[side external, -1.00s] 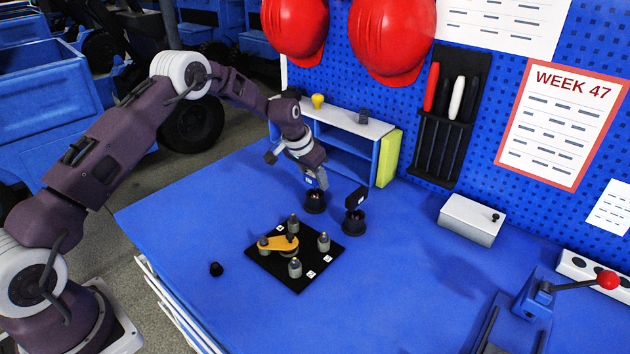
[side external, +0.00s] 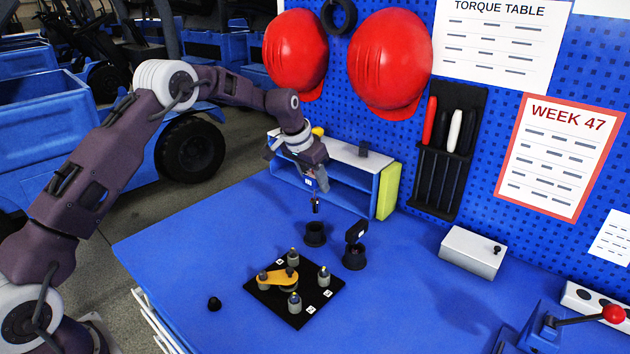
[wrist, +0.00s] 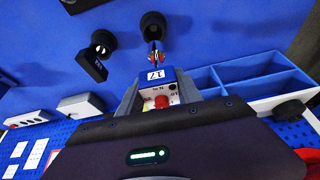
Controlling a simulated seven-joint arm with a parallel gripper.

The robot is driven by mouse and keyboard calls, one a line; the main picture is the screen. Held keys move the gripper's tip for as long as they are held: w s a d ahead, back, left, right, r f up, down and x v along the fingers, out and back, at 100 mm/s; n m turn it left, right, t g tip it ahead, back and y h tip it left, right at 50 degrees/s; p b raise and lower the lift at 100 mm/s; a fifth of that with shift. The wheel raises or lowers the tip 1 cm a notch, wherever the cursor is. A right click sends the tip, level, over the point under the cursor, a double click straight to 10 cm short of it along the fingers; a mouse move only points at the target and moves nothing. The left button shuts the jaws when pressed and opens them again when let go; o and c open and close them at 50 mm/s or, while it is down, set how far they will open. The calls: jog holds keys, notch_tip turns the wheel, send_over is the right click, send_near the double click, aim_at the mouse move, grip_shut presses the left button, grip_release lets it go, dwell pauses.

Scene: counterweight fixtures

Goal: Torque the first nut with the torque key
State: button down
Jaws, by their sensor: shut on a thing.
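My gripper (side external: 316,178) is shut on a torque key (wrist: 158,92), a blocky tool with a label that seems to read 17 and a red knob. The key's thin dark shank (side external: 315,204) hangs above an empty black cup holder (side external: 315,234), clear of it. A second black-headed key (side external: 356,231) stands in another black holder (side external: 354,256) to the right. The black plate (side external: 265,292) carries several grey posts with nuts, one of them the nut (side external: 293,256) at the back, and a yellow arm (side external: 277,279). Which nut is first, I cannot tell.
A grey-topped shelf unit (side external: 345,150) stands close behind my gripper, with a yellow-green panel (side external: 389,190) at its side. A small black knob-like piece (side external: 214,303) lies left of the plate. A white box (side external: 472,252) stands right.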

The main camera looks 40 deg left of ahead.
jog(key=s+d+f+n+y, duration=0.2)
jog(key=s+d+n, duration=0.2)
jog(key=s, duration=0.6)
jog(key=s+a+r+n+g+y, duration=0.15)
jog(key=s+r+n, duration=0.25)
jog(key=s+n, duration=0.55)
jog(key=shift+m+g+y, duration=0.35)
jog(key=shift+m, duration=0.1)
jog(key=shift+s+f, duration=0.3)
jog(key=shift+f, duration=0.5)
jog(key=shift+s+f, duration=0.3)
jog(key=shift+f, duration=0.5)
jog(key=shift+s+f, duration=0.3)
jog(key=shift+f, duration=0.5)
jog(key=shift+f, duration=1.55)
